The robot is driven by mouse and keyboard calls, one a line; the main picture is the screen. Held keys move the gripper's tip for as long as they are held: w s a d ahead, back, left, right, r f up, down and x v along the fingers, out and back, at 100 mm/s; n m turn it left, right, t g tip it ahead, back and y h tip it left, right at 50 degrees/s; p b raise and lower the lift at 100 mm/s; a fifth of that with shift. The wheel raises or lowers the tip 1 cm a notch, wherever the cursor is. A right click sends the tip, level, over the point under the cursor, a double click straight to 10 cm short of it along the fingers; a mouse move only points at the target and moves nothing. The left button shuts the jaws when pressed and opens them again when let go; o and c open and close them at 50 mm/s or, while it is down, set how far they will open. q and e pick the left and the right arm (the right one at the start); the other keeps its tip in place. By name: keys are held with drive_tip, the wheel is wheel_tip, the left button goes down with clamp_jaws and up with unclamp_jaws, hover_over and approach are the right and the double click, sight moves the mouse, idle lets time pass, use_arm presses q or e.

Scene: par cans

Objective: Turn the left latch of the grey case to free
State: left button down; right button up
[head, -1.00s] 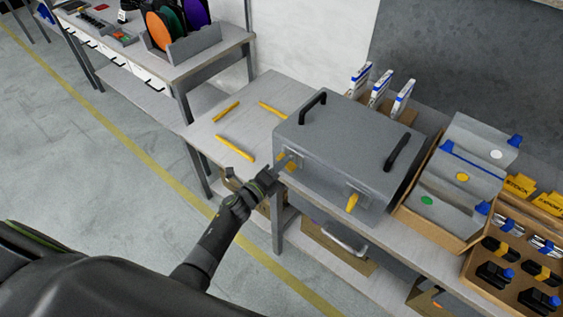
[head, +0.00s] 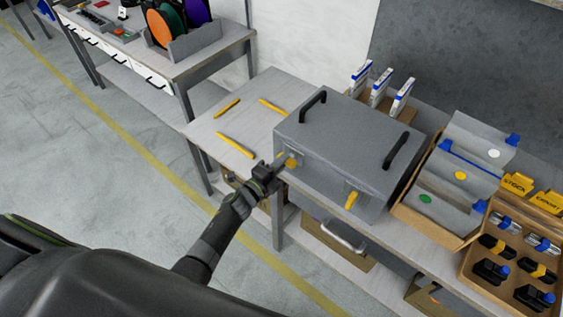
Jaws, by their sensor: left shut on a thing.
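The grey case (head: 335,140) stands on the table, lid down, with two black handles on top. Its left latch (head: 291,162) is a small yellow piece on the front face, partly hidden by my gripper. Its right latch (head: 351,200) is yellow and points roughly straight up and down on the front face. My left gripper (head: 278,166) is at the left latch, in front of the case, and is shut on it. The exact angle of the left latch is hard to tell. My right gripper is not in view.
Several yellow bars (head: 235,145) lie on the bare tabletop left of the case. White-and-blue boxes (head: 380,85) stand behind it. Open floor lies in front.

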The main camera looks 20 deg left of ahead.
use_arm(q)
drive_tip(key=c, duration=1.4)
unclamp_jaws()
drive_tip(key=b+v, duration=0.2)
drive_tip(key=v, duration=1.5)
drive_tip(key=shift+s, duration=0.25)
drive_tip(key=shift+a, duration=0.1)
